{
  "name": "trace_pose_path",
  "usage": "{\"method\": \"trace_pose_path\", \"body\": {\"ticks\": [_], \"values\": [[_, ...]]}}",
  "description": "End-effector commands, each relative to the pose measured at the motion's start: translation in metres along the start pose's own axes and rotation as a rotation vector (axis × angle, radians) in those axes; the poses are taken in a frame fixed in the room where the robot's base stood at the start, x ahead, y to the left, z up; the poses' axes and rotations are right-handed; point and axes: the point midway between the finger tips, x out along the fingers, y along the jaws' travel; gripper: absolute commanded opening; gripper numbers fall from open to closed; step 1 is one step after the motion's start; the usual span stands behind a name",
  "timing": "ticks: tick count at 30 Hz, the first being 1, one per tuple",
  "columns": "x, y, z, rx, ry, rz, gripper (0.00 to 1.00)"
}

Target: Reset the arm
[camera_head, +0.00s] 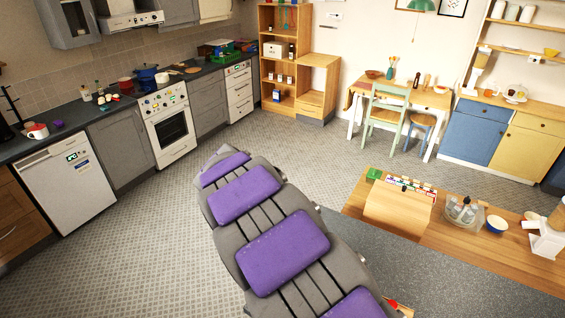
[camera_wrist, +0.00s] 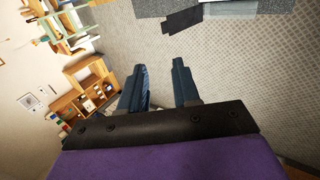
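My gripper (camera_wrist: 159,66) shows in the wrist view as two dark blue fingers held apart. Only patterned floor shows between them, and nothing is held. In the head view my arm, grey with purple pads, stretches from the bottom edge up to the middle of the picture over open floor. The gripper's fingers cannot be made out in the head view.
A wooden counter (camera_head: 464,228) with a board, jars and a blue bowl stands close on the right of my arm. The stove (camera_head: 168,124) and white dishwasher (camera_head: 68,183) line the left wall. A wooden shelf (camera_head: 270,60) stands at the back. The middle floor (camera_head: 310,155) is clear.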

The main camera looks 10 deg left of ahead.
Motion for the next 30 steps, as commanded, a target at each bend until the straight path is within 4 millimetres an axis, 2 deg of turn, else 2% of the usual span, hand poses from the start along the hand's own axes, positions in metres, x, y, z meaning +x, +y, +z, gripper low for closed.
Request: {"method": "trace_pose_path", "body": {"ticks": [2, 5, 8, 11, 12, 14, 17, 21, 26, 30], "values": [[0.0, 0.0, 0.002, 0.004, -0.002, -0.001, 0.31], [0.003, 0.002, 0.018, 0.036, -0.02, -0.009, 0.31], [0.008, 0.005, 0.056, 0.11, -0.064, -0.032, 0.31], [0.011, 0.002, 0.109, 0.217, -0.121, -0.068, 0.31], [0.012, -0.002, 0.132, 0.262, -0.15, -0.088, 0.31], [0.011, -0.009, 0.163, 0.332, -0.181, -0.115, 0.31], [0.01, -0.027, 0.211, 0.438, -0.233, -0.164, 0.31], [0.006, -0.064, 0.27, 0.582, -0.303, -0.24, 0.31], [-0.003, -0.117, 0.323, 0.737, -0.363, -0.329, 0.31], [-0.01, -0.172, 0.361, 0.859, -0.411, -0.414, 0.31]]}}
